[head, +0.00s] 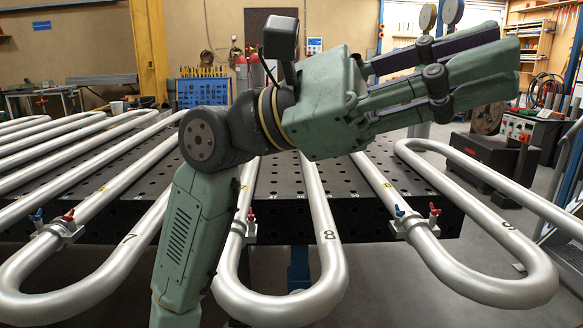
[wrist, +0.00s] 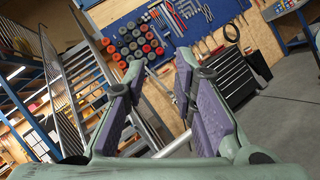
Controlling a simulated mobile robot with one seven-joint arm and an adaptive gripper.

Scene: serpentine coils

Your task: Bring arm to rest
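My gripper (head: 500,52) is raised above the black perforated table (head: 290,190) in the head view, with its green, purple-padded fingers pointing right. In the wrist view my gripper (wrist: 160,64) has its two fingers apart, with nothing between them. My green arm rises from the bottom of the head view and bends right at a dark joint. It hides part of the table and the coils behind it. No held object shows in either view.
Silver serpentine coils marked 7 (head: 128,238), 8 (head: 330,236) and 9 (head: 508,226) overhang the table's front edge. Small valves with red and blue handles (head: 418,214) sit on them. The wrist view shows a blue tool board (wrist: 165,30), a black drawer cabinet (wrist: 224,76) and open floor.

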